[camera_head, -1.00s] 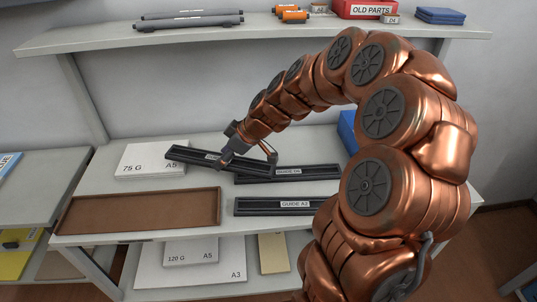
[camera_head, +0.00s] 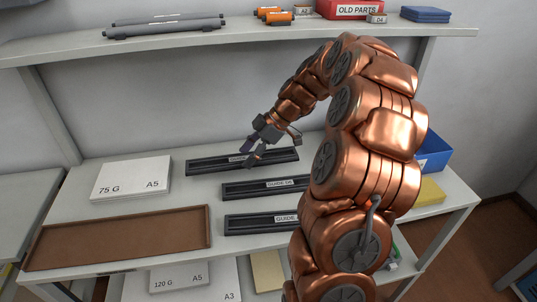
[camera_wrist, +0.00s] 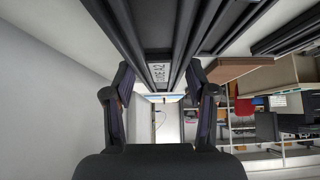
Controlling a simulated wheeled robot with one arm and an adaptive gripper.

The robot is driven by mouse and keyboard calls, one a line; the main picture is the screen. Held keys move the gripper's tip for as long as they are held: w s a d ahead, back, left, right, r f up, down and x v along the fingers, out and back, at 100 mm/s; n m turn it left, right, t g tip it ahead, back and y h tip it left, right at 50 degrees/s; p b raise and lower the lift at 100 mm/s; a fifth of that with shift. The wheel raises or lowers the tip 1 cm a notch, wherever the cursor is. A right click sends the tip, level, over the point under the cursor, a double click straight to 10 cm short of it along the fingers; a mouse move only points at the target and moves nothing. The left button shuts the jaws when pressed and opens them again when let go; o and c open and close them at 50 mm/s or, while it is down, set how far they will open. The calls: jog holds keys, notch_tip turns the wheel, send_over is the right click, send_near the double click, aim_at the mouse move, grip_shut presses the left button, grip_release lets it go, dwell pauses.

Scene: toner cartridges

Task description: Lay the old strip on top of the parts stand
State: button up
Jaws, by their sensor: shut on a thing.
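My gripper (camera_head: 250,151) is shut on a long black grooved strip (camera_head: 210,164) at the back of the table. The strip has a small white label, which the fingers partly cover. In the wrist view, the strip (camera_wrist: 142,20) runs away from me between the fingers (camera_wrist: 159,88), its label (camera_wrist: 160,73) near the grip. I cannot tell whether the strip touches the table. I cannot pick out the parts stand.
A white paper stack marked 75 G A5 (camera_head: 130,178) and a brown tray (camera_head: 120,237) are on the left. A blue bin (camera_head: 434,153) is behind my arm. The upper shelf (camera_head: 250,36) holds grey rollers (camera_head: 165,26) and a red OLD PARTS box (camera_head: 352,9).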

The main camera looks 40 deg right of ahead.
aim_at(269, 155)
jog(key=d, duration=0.7)
jog(key=shift+f+p, duration=0.35)
jog(key=shift+p, duration=0.05)
jog(key=shift+d+f+p, duration=0.1)
jog(key=shift+f+p, duration=0.3)
jog(key=shift+f, duration=1.35)
jog(key=shift+f, duration=0.15)
jog(key=o, duration=1.3)
jog(key=shift+o, duration=0.2)
jog(key=shift+r, duration=0.25)
